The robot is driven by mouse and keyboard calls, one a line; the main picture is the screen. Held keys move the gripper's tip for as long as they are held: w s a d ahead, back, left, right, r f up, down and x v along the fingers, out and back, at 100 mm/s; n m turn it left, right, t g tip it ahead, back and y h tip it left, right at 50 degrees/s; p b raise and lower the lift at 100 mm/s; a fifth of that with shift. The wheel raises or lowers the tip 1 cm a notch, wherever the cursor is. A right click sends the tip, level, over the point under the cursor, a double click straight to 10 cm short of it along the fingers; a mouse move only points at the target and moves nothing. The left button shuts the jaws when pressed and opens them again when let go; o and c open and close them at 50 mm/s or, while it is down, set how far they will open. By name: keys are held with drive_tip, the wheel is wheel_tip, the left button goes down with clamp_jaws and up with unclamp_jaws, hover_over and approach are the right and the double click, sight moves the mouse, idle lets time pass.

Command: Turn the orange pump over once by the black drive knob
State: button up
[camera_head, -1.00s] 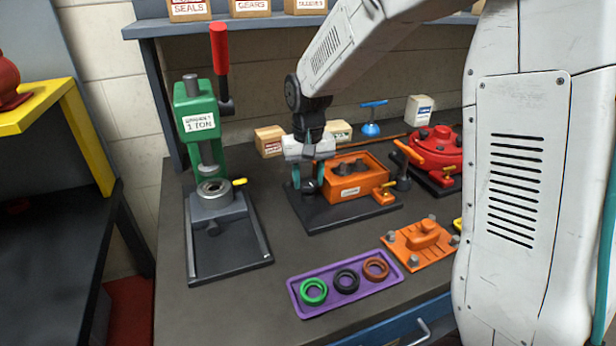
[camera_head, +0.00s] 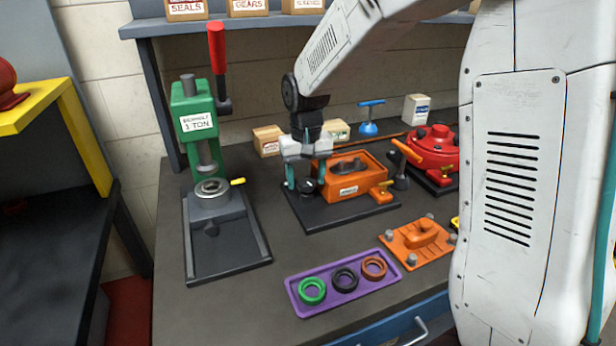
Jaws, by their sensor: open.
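The orange pump (camera_head: 349,189) is an open-topped block with dark grey gears (camera_head: 349,165) inside, on a black base plate (camera_head: 317,219) at mid-bench. The black drive knob (camera_head: 307,186) sticks out at the pump's left end. My gripper (camera_head: 305,186) points down over the knob. Its teal fingers are open, one to the left of the knob and one to the right, by the pump's end wall. I cannot tell whether either finger touches the knob.
A green press (camera_head: 196,118) stands left. A purple tray (camera_head: 337,306) with several rings and an orange cover (camera_head: 418,243) lie in front. A red round housing (camera_head: 437,148) and an orange-handled tool (camera_head: 403,162) stand right. Bare bench lies between press and tray.

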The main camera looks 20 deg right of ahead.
sight(308, 182)
drive_tip(key=shift+d, duration=0.1)
drive_tip(key=m, duration=0.5)
drive_tip(key=shift+m, duration=0.4)
drive_tip(key=m, duration=0.5)
drive_tip(key=r, duration=0.8)
drive_tip(key=shift+s+r, duration=0.2)
drive_tip(key=shift+s, duration=0.05)
drive_tip(key=s+d+r+n, duration=0.1)
drive_tip(key=s+n, duration=0.4)
drive_tip(key=s, duration=0.8)
drive_tip(key=s+d+r+n+t, duration=0.1)
drive_tip(key=s+n, duration=0.4)
drive_tip(key=s, duration=0.9)
drive_tip(key=shift+d+r+n, duration=0.3)
drive_tip(key=shift+d+r, duration=0.15)
drive_tip(key=shift+r, duration=0.35)
